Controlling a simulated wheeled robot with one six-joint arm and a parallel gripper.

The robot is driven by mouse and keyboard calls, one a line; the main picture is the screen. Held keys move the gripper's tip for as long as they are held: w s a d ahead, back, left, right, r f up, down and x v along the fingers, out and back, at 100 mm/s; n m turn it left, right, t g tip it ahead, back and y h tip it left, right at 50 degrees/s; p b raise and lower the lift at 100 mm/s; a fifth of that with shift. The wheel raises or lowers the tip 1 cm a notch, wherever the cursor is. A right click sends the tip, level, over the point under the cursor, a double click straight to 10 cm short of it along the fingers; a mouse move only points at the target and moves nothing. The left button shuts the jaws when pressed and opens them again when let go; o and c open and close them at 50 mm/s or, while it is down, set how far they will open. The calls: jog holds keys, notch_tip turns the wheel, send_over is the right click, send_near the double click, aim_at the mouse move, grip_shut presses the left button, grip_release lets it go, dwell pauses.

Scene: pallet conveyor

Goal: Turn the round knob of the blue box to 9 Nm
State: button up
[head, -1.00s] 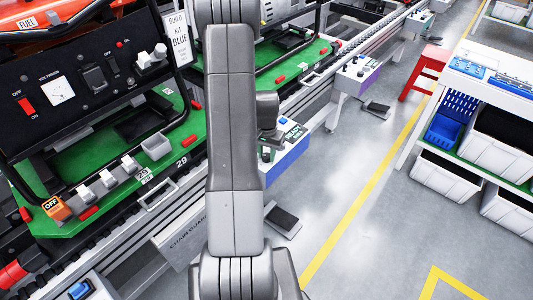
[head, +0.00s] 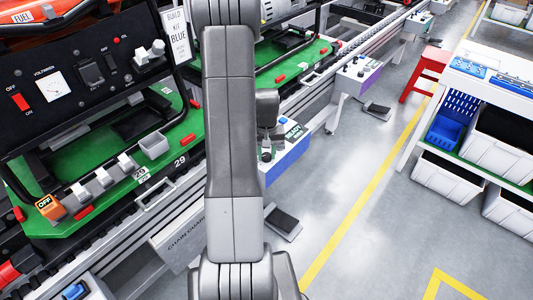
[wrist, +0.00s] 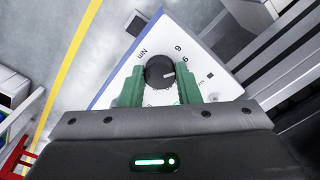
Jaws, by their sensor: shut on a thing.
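The blue box (head: 288,158) stands beside the conveyor in the head view, partly behind my arm, with a READY sign on it. In the wrist view its white top (wrist: 207,42) carries printed figures and "Nm", seen turned round. The round black knob (wrist: 159,71) sits on that top, with a light pointer mark towards its right side. My gripper (wrist: 160,88) has its green fingers on either side of the knob and is shut on it. The figure under the pointer is partly hidden by the right finger.
The conveyor with green pallets (head: 183,128) and a black panel (head: 75,85) runs along the left. A pedal (head: 283,222) lies on the floor by the box. A red stool (head: 425,70) and a shelf with bins (head: 510,150) stand right. The floor between is clear.

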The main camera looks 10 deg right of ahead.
aim_at(267, 155)
dwell(0.3)
jog(key=o, duration=1)
notch_tip(267, 155, up, 14)
jog(key=shift+f+p, duration=0.1)
jog(key=shift+p, duration=0.3)
notch_tip(267, 155, down, 14)
jog(key=shift+r+b, duration=0.1)
jog(key=shift+b, duration=0.3)
jog(key=shift+r, duration=0.15)
